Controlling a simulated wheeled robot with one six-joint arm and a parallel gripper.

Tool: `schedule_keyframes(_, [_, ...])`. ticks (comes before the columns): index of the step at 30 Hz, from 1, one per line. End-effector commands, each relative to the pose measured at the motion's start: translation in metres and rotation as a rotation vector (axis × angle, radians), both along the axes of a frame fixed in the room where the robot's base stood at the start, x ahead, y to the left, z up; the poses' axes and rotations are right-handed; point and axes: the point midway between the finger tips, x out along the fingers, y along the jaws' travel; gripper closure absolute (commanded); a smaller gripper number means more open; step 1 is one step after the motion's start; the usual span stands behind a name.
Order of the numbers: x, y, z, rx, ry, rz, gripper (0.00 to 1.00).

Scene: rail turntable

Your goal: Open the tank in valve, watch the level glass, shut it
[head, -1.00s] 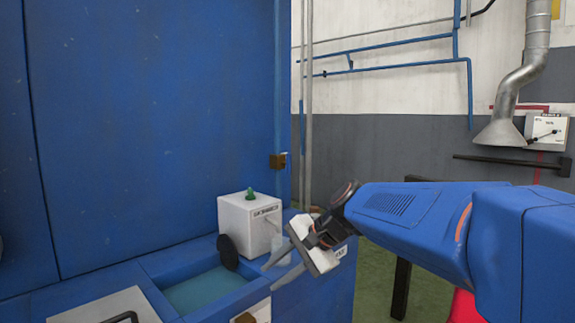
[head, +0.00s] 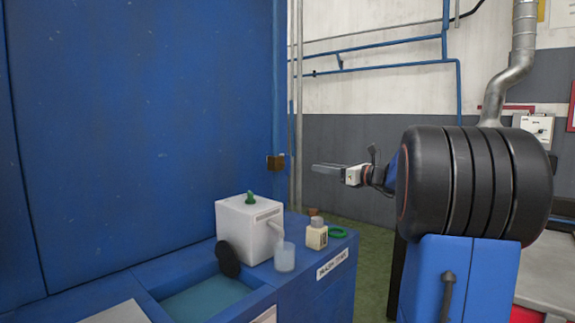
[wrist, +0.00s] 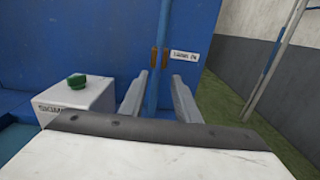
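A small brass valve (head: 276,162) sits on the blue vertical pipe at the tank's corner. In the wrist view its brass parts (wrist: 154,58) show beside a white label (wrist: 184,57), whose small lettering is blurred. My gripper (head: 316,168) is raised, level, and points left at the valve, with a gap between them. In the wrist view my gripper (wrist: 160,85) is open and empty, and the valve lies beyond the fingertips, roughly between them. I cannot tell the valve's setting. I cannot make out a level glass in either view.
A white box (head: 248,228) with a green knob (head: 250,197) stands on the blue counter beside a basin of greenish water (head: 205,297). Grey pipes rise behind.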

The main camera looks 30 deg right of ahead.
Motion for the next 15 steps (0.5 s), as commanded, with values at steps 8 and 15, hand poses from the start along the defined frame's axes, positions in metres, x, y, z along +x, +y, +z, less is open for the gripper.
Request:
schedule_keyframes(8, [0.043, 0.017, -0.001, -0.003, 0.001, 0.004, 0.71])
schedule_keyframes(15, [0.083, 0.032, -0.001, -0.004, 0.002, 0.004, 0.71])
